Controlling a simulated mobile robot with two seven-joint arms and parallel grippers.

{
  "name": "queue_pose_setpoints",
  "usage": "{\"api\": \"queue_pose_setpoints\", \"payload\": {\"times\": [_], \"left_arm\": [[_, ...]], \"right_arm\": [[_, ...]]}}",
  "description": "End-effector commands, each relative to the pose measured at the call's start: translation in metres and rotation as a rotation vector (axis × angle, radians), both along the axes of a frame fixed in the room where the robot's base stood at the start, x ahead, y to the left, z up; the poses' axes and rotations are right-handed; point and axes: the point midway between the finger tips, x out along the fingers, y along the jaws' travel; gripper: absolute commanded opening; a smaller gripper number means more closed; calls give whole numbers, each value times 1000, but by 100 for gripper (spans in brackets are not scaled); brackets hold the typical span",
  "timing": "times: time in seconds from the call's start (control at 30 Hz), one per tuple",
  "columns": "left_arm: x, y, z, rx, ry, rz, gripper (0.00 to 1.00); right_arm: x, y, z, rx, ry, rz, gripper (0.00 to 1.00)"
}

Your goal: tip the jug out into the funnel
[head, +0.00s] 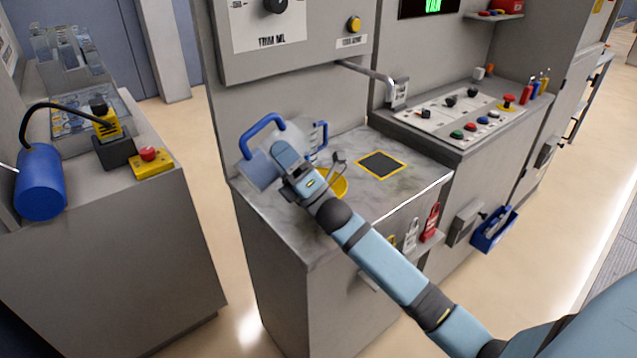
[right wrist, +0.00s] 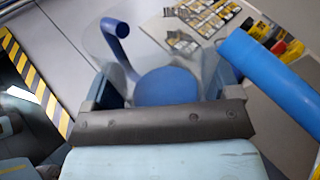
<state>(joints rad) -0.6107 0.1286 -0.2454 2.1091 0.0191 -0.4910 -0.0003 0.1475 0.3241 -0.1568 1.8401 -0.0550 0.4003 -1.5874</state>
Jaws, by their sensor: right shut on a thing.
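The clear jug (head: 259,170) has a blue end and blue handles; one handle (head: 262,130) arches up on its left side. My right gripper (head: 290,172) is shut on the jug and holds it tilted above the left part of the grey worktop. In the right wrist view, the jug's round blue end (right wrist: 166,87) shows between the two fingers (right wrist: 163,95). I cannot tell whether anything pours. My left gripper is not in view.
A black square with a yellow border (head: 381,165) marks the bare worktop (head: 410,182) to the right. A metal spout (head: 365,71) juts out above. A control panel (head: 455,113) stands at the right, and a blue cylinder (head: 41,182) sits on the left bench.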

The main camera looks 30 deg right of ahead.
Motion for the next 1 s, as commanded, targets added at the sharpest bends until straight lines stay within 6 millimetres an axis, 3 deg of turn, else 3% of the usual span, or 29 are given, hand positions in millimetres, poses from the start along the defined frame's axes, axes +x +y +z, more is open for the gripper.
{"api": "queue_pose_setpoints", "payload": {"times": [0.7, 1.0], "left_arm": [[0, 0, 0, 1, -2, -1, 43], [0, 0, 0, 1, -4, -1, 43]], "right_arm": [[-8, 7, -3, 82, 6, 0, 43], [-3, -1, 0, 116, 8, 2, 43]]}}
